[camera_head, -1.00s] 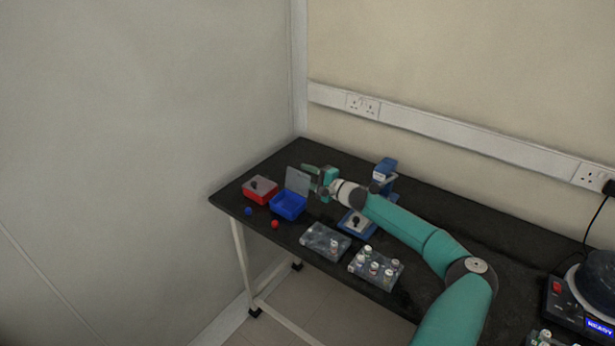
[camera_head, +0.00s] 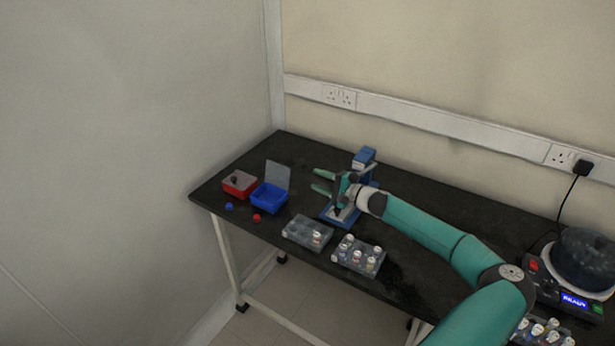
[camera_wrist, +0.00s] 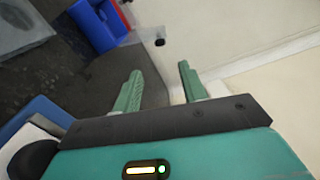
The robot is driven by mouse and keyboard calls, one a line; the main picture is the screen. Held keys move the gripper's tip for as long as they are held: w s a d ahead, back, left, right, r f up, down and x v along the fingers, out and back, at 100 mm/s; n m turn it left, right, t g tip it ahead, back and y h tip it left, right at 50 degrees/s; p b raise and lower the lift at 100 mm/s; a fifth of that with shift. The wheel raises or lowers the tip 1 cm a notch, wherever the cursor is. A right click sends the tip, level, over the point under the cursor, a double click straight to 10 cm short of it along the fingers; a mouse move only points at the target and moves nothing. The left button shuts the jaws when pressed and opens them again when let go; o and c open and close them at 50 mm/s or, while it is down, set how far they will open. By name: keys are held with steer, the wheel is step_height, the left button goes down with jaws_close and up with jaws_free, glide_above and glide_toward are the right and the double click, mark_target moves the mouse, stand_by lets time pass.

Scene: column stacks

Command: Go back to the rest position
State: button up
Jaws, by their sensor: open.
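My gripper (camera_head: 322,182) is open and empty above the black table (camera_head: 420,205), beside a blue-and-white device (camera_head: 364,158). Its fingers point left in the head view. In the wrist view the two green fingers (camera_wrist: 159,82) stand apart with nothing between them. My teal arm reaches in from the lower right.
An open blue box (camera_head: 268,198) and a red box (camera_head: 238,184) stand at the table's left end, with a blue ball (camera_head: 229,206) and a red ball (camera_head: 256,218) in front. Two vial racks (camera_head: 307,233) (camera_head: 358,256) sit near the front edge. A dark-domed machine (camera_head: 585,258) stands at right.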

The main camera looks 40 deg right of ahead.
steer(key=shift+s+d, duration=0.15)
steer(key=shift+s, duration=0.25)
stand_by(0.3)
